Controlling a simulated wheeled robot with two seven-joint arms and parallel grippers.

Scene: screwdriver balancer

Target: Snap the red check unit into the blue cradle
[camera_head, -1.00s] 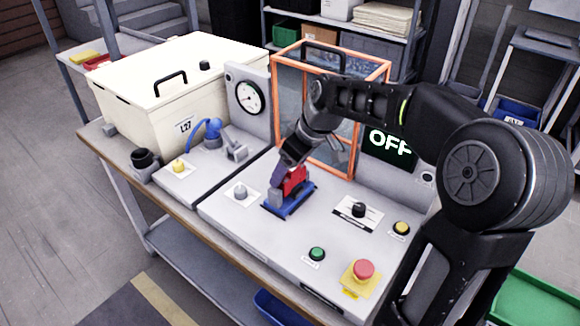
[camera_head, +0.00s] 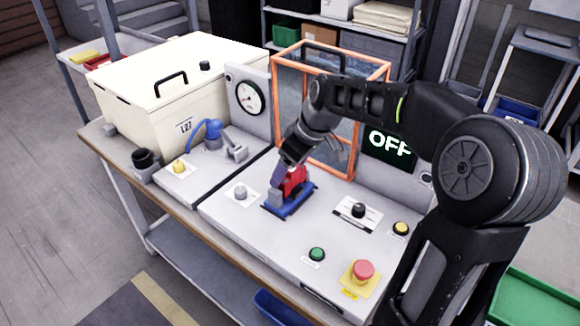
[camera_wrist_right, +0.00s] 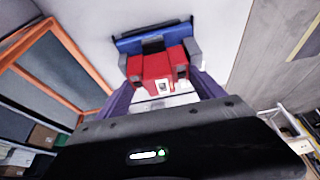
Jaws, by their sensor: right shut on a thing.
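The red check unit (camera_head: 294,181) is at the blue cradle (camera_head: 293,206) on the grey bench panel. In the right wrist view the red unit (camera_wrist_right: 156,68) lies against the blue cradle (camera_wrist_right: 129,44), between two grey blocks. Whether it is fully seated I cannot tell. My right gripper (camera_head: 283,180) is shut on the red unit, its purple fingers (camera_wrist_right: 159,88) on either side of it. The fingers hide part of the unit in the head view. My left gripper is not in view.
An orange-framed clear box (camera_head: 330,105) stands just behind the cradle. A grey knob (camera_head: 240,192) is left of it, and a black knob (camera_head: 358,210) right. A green button (camera_head: 317,254) and a red stop button (camera_head: 363,271) are in front. The display (camera_head: 389,143) reads OFF.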

